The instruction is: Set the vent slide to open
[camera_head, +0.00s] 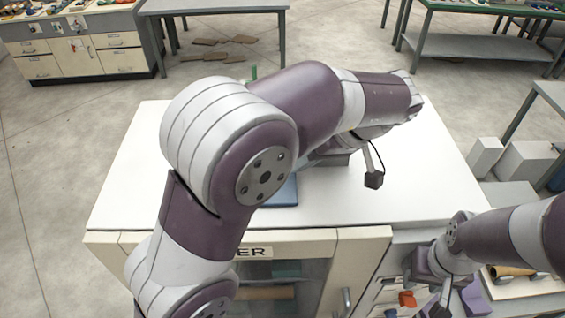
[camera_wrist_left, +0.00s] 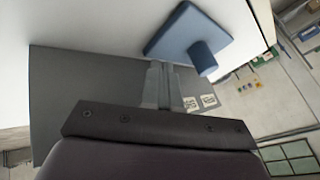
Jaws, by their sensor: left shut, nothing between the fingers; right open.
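A blue square plate with a round blue knob (camera_wrist_left: 203,56) shows in the left wrist view beside a grey panel (camera_wrist_left: 90,85). I cannot tell for sure that it is the vent slide. In the head view a blue piece (camera_head: 286,192) on the white top is mostly hidden by my left arm. My left gripper (camera_wrist_left: 167,70) is shut and empty, its fingertips just beside the blue plate; contact is unclear. Two small pale labels (camera_wrist_left: 200,102) lie by the fingers. My right gripper (camera_head: 425,265) is open, low at the right front of the cabinet.
The white cabinet top (camera_head: 400,195) is mostly clear to the right of my left arm. Cabinet shelves below hold rolls (camera_head: 265,293) and small coloured items. Pale boxes (camera_head: 525,160) stand on the right. Workbenches (camera_head: 215,7) stand at the back, with floor between.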

